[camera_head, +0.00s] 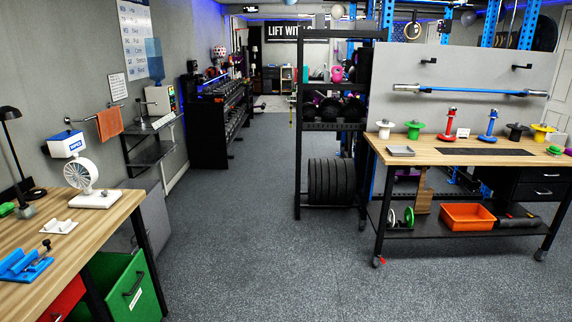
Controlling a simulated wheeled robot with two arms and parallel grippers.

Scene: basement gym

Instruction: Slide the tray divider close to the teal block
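A small grey tray (400,150) lies on the left part of the wooden workbench (440,157) at the right. It is too small in the picture to tell whether a divider or a block is inside it. I cannot make out a teal block anywhere in view. Neither of my grippers is in view.
A nearer wooden desk (110,219) at the left holds a white fan (86,178), a black lamp and a blue fixture (24,268). Colourful stands, including a red one (449,125), line the workbench's back. An orange bin (467,216) sits below. Open grey floor (255,215) lies between.

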